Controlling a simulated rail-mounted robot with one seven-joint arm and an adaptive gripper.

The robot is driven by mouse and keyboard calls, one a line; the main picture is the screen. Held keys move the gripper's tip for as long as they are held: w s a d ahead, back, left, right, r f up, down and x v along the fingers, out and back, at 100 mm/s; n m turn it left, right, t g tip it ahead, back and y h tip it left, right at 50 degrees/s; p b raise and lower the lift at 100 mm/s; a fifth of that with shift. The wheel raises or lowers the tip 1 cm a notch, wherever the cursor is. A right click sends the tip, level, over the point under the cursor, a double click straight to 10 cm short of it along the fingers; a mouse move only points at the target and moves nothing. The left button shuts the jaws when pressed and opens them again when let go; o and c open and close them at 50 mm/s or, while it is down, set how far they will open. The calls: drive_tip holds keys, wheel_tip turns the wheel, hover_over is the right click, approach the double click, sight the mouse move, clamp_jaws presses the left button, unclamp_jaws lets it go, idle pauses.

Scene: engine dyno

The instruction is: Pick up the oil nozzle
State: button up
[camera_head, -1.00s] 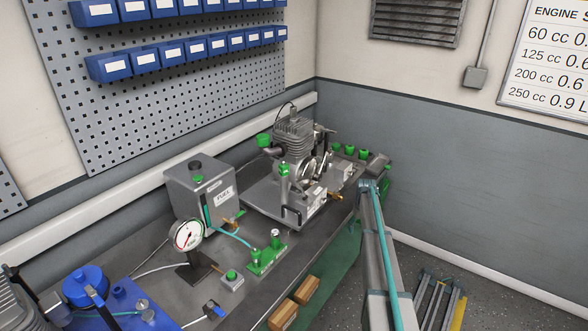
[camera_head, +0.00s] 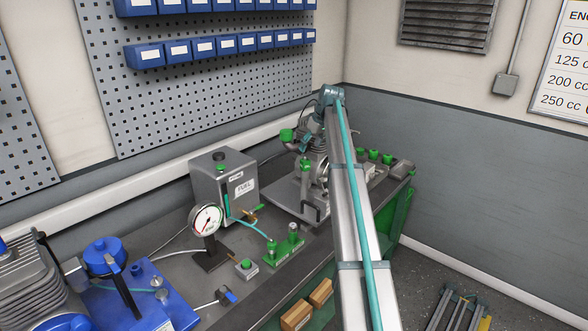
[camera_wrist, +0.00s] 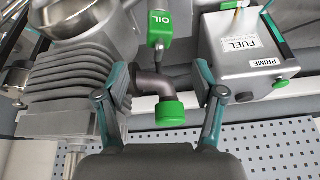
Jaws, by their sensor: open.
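A green block marked OIL (camera_wrist: 160,22), with a short metal stem, shows at the top centre of the wrist view, beyond my fingertips. In the head view, a green-topped upright part (camera_head: 305,164) in front of the engine seems to be the same thing. My gripper (camera_wrist: 161,82) is open, one finger on each side of a dark elbow pipe (camera_wrist: 151,83) with a green cap (camera_wrist: 170,112). No finger visibly closes on the pipe or the OIL block. In the head view, my gripper is mostly hidden among the engine parts.
The finned engine (camera_wrist: 82,80) is close to my left finger in the wrist view. The fuel tank (camera_wrist: 249,55) stands to the right. A pressure gauge (camera_head: 206,219) and green fittings (camera_head: 283,247) stand on the bench. A pegboard (camera_head: 200,100) lines the wall.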

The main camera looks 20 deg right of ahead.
sight(305, 159)
drive_tip(key=p+x, duration=0.1)
drive_tip(key=x, duration=0.4)
drive_tip(key=shift+d, duration=0.15)
drive_tip(key=shift+p+x, duration=1.45)
drive_tip(key=shift+x, duration=1.2)
drive_tip(key=shift+s, duration=0.15)
clamp_jaws()
